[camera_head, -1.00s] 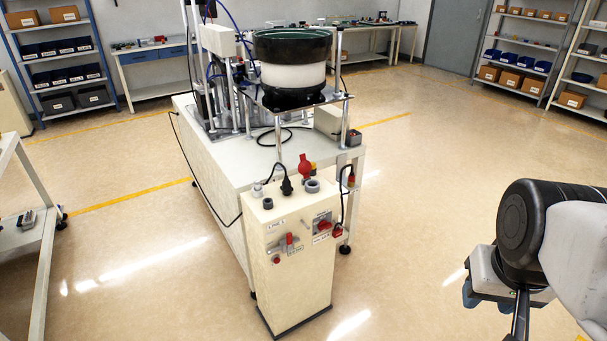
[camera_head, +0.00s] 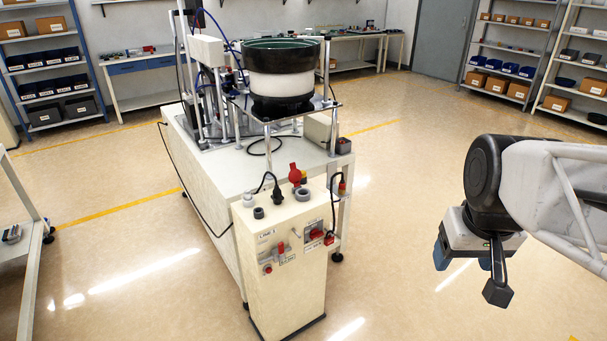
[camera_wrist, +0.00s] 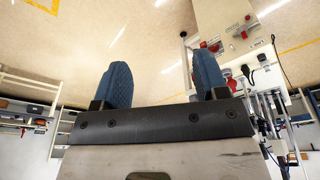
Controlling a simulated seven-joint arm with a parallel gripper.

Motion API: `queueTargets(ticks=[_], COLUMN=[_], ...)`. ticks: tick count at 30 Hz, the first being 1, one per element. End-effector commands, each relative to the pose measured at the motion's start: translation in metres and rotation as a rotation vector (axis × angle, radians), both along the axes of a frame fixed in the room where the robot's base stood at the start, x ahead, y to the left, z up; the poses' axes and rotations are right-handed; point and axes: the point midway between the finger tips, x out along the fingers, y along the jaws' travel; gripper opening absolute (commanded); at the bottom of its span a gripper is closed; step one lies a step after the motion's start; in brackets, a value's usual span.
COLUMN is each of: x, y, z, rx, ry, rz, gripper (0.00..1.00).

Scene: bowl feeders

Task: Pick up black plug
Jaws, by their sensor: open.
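The black plug (camera_head: 277,194) stands on top of the cream control cabinet (camera_head: 285,270), and a dark cable arcs from it to the left. My gripper (camera_head: 462,264) hangs to the right of the cabinet in the head view, well apart from the plug, with its blue fingers pointing down. In the wrist view my gripper (camera_wrist: 162,75) shows two blue fingers spread with nothing between them.
A red connector (camera_head: 294,174) and a grey socket (camera_head: 302,194) sit close to the plug on the cabinet top. The bowl feeder (camera_head: 282,75) stands behind on a white bench (camera_head: 200,155). Open floor (camera_head: 400,220) lies between gripper and cabinet.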

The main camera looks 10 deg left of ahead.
Motion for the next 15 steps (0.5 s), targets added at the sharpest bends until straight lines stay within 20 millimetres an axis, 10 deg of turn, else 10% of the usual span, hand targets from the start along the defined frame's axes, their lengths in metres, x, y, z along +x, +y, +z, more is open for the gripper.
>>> queueTargets(ticks=[15], x=[0.126], y=[0.047], z=[0.022], rx=[-0.037], ry=[0.04], rz=[0.271], gripper=[0.67])
